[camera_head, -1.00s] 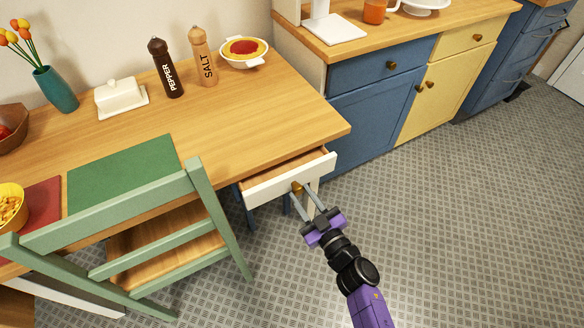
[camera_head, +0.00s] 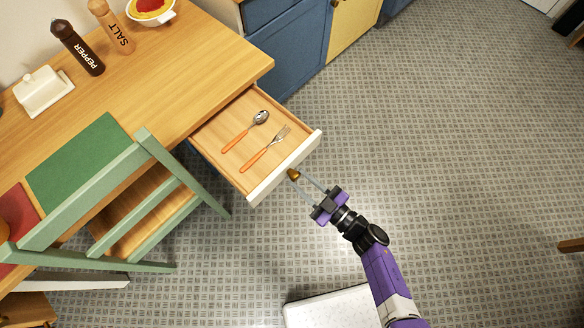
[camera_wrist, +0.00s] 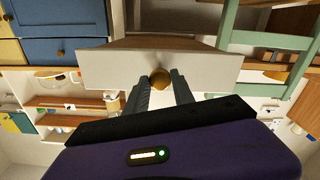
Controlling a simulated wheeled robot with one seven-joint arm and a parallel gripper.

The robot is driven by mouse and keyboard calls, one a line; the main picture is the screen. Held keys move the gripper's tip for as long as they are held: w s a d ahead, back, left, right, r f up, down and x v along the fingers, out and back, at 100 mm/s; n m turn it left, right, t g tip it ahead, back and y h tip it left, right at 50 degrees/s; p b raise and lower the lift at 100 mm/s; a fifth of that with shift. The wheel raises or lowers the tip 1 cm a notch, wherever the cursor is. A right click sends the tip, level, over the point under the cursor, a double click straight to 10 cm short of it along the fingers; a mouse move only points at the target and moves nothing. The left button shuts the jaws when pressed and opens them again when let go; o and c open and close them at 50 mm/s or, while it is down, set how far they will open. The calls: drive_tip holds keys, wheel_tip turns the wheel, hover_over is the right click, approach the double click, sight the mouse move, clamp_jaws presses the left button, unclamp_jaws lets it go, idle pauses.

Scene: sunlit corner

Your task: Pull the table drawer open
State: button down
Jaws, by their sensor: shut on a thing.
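The table drawer (camera_head: 283,172) is pulled well out from under the wooden table (camera_head: 170,85), and its inside shows. A spoon (camera_head: 246,130) and a fork (camera_head: 266,148), both with orange handles, lie in it. The drawer has a white front and a round brass knob (camera_head: 293,174). My gripper (camera_head: 301,183) is shut on the knob in front of the drawer. In the wrist view the knob (camera_wrist: 160,77) sits between the fingertips of my gripper (camera_wrist: 160,86), against the white drawer front (camera_wrist: 115,70).
A green chair (camera_head: 150,190) stands left of the drawer, close to it. Pepper (camera_head: 78,48) and salt (camera_head: 112,27) mills and a butter dish (camera_head: 43,92) stand on the table. Blue cabinets (camera_head: 290,45) are behind.

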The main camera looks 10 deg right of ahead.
drive_tip(key=shift+s+d, duration=0.25)
drive_tip(key=shift+s, duration=0.2)
drive_tip(key=c, duration=1.1)
unclamp_jaws()
drive_tip(key=shift+o, duration=0.2)
drive_tip(key=v, duration=0.7)
drive_tip(key=shift+s+d, duration=0.25)
drive_tip(key=shift+s, duration=0.05)
